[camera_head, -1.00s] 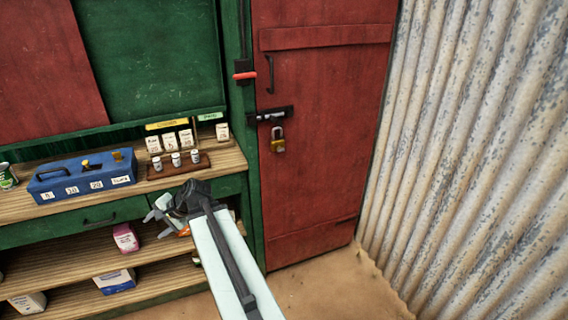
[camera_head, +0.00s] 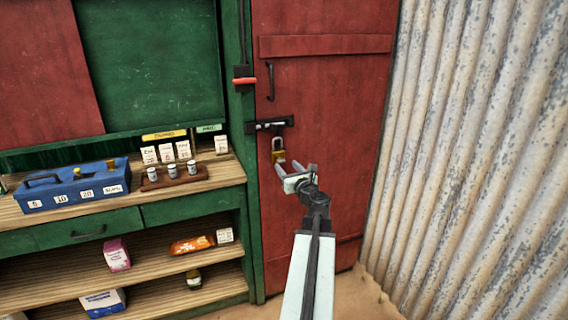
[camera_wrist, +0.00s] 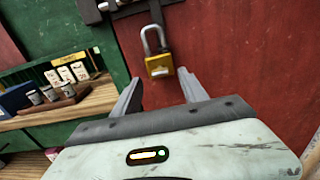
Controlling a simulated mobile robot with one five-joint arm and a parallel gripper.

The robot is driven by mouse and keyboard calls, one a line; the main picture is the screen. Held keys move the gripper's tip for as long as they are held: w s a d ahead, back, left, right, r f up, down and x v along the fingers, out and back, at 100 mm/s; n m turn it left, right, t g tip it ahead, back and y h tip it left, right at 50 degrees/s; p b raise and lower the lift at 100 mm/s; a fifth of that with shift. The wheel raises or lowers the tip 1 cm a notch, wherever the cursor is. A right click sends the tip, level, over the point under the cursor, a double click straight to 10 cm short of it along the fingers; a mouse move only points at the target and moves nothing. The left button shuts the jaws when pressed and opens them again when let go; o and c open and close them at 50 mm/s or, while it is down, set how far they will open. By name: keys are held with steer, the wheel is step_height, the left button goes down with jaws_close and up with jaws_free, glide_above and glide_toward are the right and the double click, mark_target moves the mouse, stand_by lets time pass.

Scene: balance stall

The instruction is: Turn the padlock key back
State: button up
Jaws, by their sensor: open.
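The brass padlock (camera_head: 278,156) hangs by its shackle below the dark bolt (camera_head: 270,125) on the red door (camera_head: 330,100). It also shows in the wrist view (camera_wrist: 159,66), upright, with its shackle above it. A key cannot be made out clearly on the padlock. My gripper (camera_head: 295,168) is open and empty, close below and in front of the padlock. In the wrist view its two fingers (camera_wrist: 160,88) point up towards the padlock, one to each side and apart from it.
A wooden counter (camera_head: 220,172) at the left bears a blue cash box (camera_head: 75,190) and a brown rack (camera_head: 178,178) of small jars. A green post (camera_head: 240,130) stands beside the door. A corrugated metal wall (camera_head: 470,150) closes off the right.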

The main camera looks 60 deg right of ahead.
mark_target(282, 161)
steer(key=x, duration=0.5)
